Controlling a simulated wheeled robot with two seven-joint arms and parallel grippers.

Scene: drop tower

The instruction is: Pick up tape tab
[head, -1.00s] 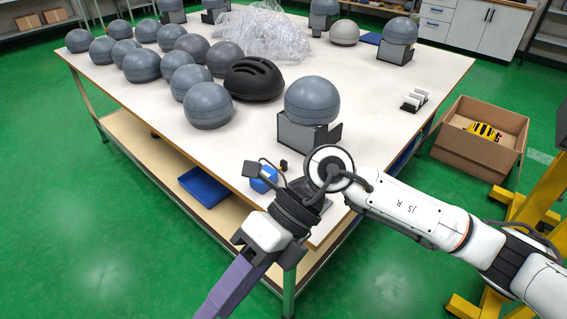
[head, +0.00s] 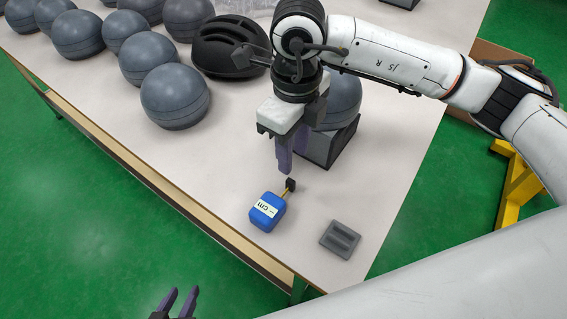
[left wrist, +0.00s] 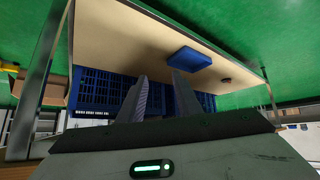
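A blue tape measure (head: 266,212) with a white "cm" label lies near the table's front corner. A short yellow strip of tape comes out of it and ends in a small black tab (head: 291,185). My right gripper (head: 285,170) has purple fingers that point down just above and behind the tab, apart from it. Its fingers overlap in the head view, so the gap between them is unclear. My left gripper (head: 179,292) is low at the bottom edge of the head view, off the table, open and empty. Its parted fingers also show in the left wrist view (left wrist: 158,82).
A grey slotted block (head: 341,239) lies right of the tape measure. A grey ball on a dark stand (head: 327,146) is behind my right gripper. A black helmet (head: 229,47) and several grey balls (head: 175,97) stand further left. The left wrist view shows a blue tray (left wrist: 190,58) on a tan shelf.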

